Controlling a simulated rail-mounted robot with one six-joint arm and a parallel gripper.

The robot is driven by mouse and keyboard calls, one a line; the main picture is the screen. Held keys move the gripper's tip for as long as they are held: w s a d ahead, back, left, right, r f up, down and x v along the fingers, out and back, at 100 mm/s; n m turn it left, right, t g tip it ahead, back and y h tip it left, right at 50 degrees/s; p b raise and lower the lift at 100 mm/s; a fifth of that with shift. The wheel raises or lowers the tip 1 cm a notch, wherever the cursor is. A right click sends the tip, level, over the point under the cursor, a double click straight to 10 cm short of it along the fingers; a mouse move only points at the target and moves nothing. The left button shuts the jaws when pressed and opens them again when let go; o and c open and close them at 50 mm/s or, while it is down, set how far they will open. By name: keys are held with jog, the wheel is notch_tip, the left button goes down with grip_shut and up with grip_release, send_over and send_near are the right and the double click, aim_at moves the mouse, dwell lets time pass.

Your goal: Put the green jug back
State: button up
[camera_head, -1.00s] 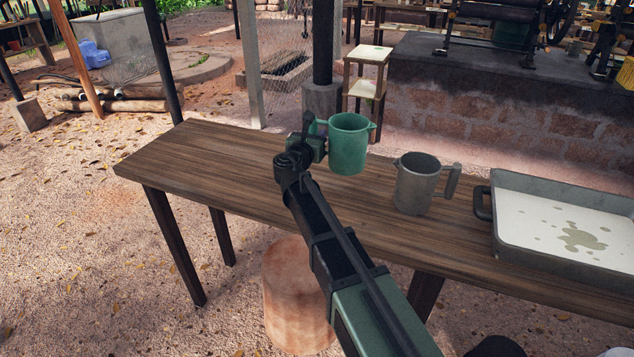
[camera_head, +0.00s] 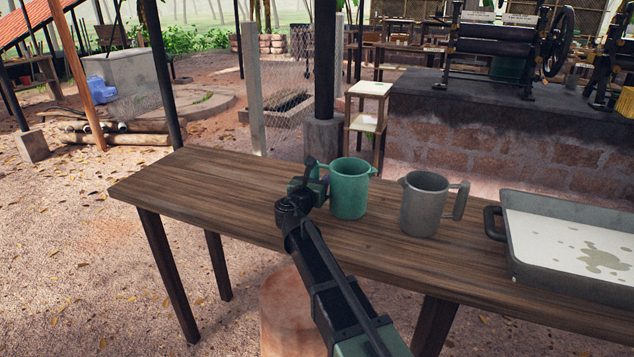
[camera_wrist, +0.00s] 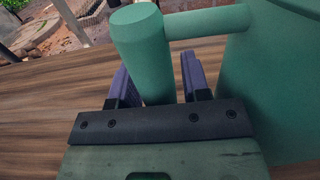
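The green jug (camera_head: 349,190) stands upright on the wooden table (camera_head: 200,190), left of the grey jug. I cannot see a clear gap under its base. My gripper (camera_head: 317,178) is at its left side, at the handle. In the wrist view, the two dark fingers of my gripper (camera_wrist: 158,85) lie on either side of the upright bar of the green handle (camera_wrist: 145,55), close against it. The green jug's body (camera_wrist: 265,90) fills the right of that view. The far parts of the fingers are partly hidden by the handle.
A grey jug (camera_head: 424,205) stands just right of the green jug, its handle to the right. A grey tray (camera_head: 512,245) with white liquid lies further right. The left part of the table is clear.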

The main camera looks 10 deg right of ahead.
jog(key=shift+o, duration=0.7)
jog(key=shift+r, duration=0.15)
jog(key=shift+s+a, duration=0.1)
jog(key=shift+s, duration=0.15)
jog(key=v, duration=1.1)
jog(key=shift+s+a, duration=0.15)
jog(key=shift+s, duration=0.1)
